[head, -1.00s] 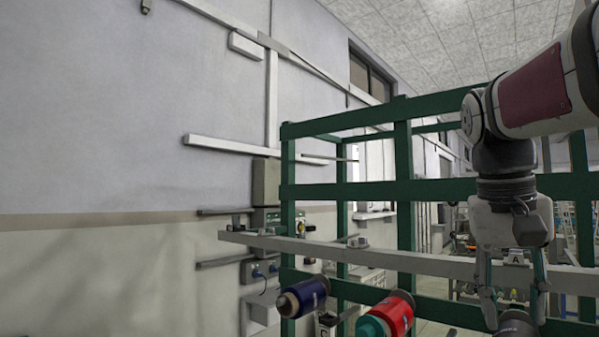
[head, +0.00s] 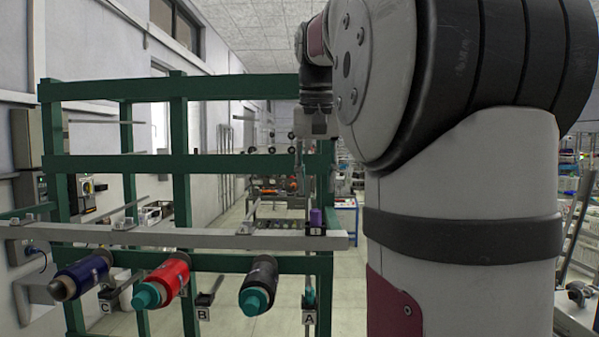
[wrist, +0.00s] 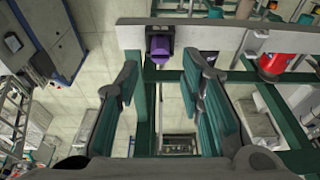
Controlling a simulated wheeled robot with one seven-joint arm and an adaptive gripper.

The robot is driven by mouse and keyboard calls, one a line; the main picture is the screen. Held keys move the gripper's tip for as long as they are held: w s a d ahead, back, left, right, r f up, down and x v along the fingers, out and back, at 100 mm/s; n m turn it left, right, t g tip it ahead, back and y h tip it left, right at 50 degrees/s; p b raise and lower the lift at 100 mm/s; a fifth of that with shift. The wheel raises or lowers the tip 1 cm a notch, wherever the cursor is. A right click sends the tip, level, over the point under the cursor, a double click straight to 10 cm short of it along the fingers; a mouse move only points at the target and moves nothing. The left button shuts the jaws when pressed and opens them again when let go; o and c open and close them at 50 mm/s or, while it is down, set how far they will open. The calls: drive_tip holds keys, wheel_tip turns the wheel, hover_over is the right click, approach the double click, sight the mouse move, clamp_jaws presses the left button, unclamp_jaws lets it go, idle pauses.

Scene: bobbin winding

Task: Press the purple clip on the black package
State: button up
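In the head view my gripper is small and partly hidden behind my arm, above the clip. The black package (head: 263,280), a black spool with a teal end, hangs below the beam, left of the clip. I cannot clearly make it out in the wrist view.
A grey beam (head: 180,237) runs across the green frame (head: 110,163). A red spool (head: 172,278) and a blue spool (head: 92,270) hang left of the black one. Tags A (head: 309,318), B and C hang below. My arm blocks much of the right side.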

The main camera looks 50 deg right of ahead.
sight(316, 211)
drive_tip(key=shift+b+x, duration=1.2)
drive_tip(key=shift+x, duration=2.05)
clamp_jaws()
drive_tip(key=shift+r+p, duration=1.7)
drive_tip(key=shift+r, duration=0.6)
